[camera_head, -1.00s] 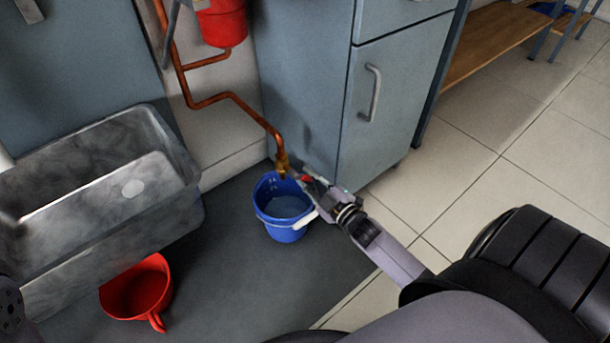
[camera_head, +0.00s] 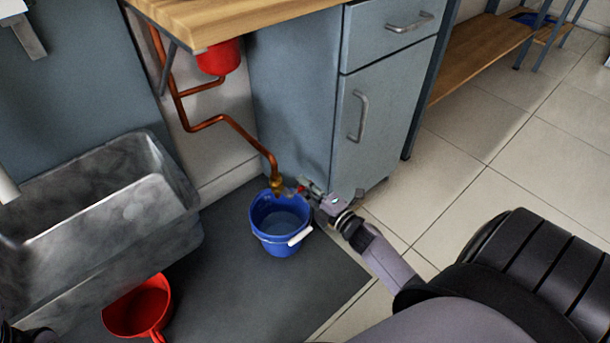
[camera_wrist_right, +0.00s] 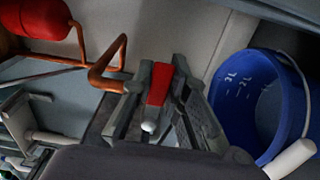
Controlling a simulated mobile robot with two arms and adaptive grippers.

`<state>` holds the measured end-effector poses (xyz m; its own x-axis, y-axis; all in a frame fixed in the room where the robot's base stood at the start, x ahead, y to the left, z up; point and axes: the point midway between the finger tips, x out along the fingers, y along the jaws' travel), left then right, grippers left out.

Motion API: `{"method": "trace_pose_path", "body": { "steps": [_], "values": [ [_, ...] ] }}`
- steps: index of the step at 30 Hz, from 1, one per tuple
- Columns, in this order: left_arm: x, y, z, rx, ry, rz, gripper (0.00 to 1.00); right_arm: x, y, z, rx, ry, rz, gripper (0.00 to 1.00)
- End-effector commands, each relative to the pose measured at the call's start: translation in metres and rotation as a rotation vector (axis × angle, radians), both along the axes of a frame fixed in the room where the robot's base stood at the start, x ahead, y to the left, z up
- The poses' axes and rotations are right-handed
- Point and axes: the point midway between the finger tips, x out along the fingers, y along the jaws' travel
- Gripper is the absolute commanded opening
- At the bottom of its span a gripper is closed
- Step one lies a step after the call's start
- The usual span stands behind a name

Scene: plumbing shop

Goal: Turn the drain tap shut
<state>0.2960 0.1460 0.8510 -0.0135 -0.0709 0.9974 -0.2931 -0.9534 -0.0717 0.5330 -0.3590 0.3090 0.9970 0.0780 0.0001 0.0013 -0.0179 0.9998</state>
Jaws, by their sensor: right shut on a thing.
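The brass drain tap (camera_head: 277,185) sits at the lower end of a copper pipe (camera_head: 233,124), above the back rim of a blue bucket (camera_head: 281,244). Its red lever (camera_wrist_right: 159,84) shows between the fingers of my right gripper (camera_wrist_right: 163,78) in the wrist view. In the head view my right gripper (camera_head: 308,191) reaches the tap from the right and is shut on the lever, of which only a small red bit shows. I cannot tell whether water runs from the tap.
A blue-grey cabinet (camera_head: 385,110) stands close behind my right gripper. A wooden top (camera_head: 230,18) overhangs the pipe. The tiled floor (camera_head: 500,190) at right is clear.

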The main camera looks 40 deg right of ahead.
Motion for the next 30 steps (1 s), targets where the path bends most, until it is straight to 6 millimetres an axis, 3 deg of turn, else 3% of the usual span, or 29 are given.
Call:
{"method": "trace_pose_path", "body": {
  "steps": [17,18,27,30],
  "values": [
    [0.0011,-0.0001,-0.0022,0.000,0.012,-0.001,0.00,-0.0005,0.0013,0.0009,-0.039,-0.002,0.003,0.00],
    [0.0012,-0.0001,-0.0022,0.000,0.012,-0.001,0.00,-0.0005,0.0014,0.0010,-0.039,-0.002,0.003,0.16],
    [0.0013,-0.0001,-0.0022,0.000,0.012,-0.001,0.00,-0.0002,0.0006,0.0015,-0.035,-0.003,0.001,0.36],
    [0.0012,-0.0001,-0.0020,0.000,0.010,0.000,0.00,-0.0001,0.0004,0.0016,-0.034,-0.003,0.001,0.36]
  ]
}}
